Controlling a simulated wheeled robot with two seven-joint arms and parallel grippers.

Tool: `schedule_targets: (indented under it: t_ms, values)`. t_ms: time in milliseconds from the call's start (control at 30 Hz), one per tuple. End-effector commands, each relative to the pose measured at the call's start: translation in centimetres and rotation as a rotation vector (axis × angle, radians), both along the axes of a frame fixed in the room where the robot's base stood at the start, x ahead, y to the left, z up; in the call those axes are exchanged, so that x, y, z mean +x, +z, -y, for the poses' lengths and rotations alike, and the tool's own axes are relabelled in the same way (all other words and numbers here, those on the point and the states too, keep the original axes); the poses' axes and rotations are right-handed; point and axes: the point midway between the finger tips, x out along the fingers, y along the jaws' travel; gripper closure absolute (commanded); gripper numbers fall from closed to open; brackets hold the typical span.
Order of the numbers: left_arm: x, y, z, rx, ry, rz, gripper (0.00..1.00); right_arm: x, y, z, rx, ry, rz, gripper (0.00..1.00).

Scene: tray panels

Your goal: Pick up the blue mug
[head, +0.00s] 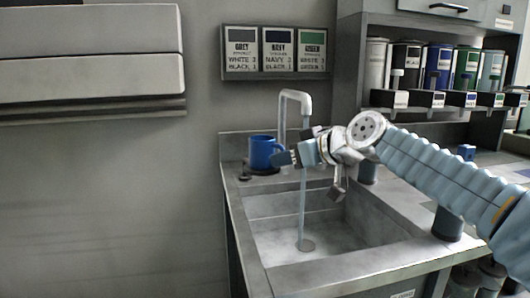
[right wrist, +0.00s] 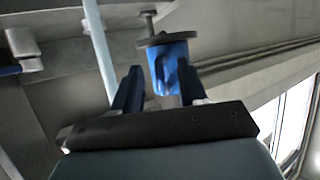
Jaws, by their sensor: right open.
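The blue mug (head: 262,153) stands upright on a dark round base (head: 262,168) at the back left corner of the sink counter. My right gripper (head: 284,158) comes in from the right, close to the mug's handle side. In the right wrist view the mug (right wrist: 168,62) appears upside down just beyond the open fingers (right wrist: 158,84). One finger overlaps part of the mug there; I cannot tell whether it touches. My left gripper is not in view.
A faucet (head: 283,115) stands behind my right gripper. A pale water stream (head: 302,205) falls into the sink (head: 345,235). Label cards (head: 275,50) hang on the wall. A shelf of coloured canisters (head: 438,68) is at the right.

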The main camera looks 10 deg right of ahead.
Motion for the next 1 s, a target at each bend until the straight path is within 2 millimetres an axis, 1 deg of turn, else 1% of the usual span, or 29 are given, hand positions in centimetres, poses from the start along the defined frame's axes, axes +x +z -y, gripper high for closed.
schedule_targets:
  t_ms: [233, 500, 900, 1000]
  values:
    - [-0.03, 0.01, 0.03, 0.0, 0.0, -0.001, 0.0, 0.2, -0.1, -0.11, 0.0, -0.001, 0.001, 0.58]
    - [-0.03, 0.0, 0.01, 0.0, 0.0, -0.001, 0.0, 0.18, -0.08, -0.09, 0.0, -0.001, 0.001, 0.99]
    - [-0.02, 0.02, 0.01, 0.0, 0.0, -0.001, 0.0, 0.18, -0.05, -0.08, -0.001, -0.001, 0.002, 1.0]
    - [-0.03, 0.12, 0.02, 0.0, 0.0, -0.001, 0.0, 0.19, 0.27, -0.1, 0.0, -0.001, 0.002, 1.0]
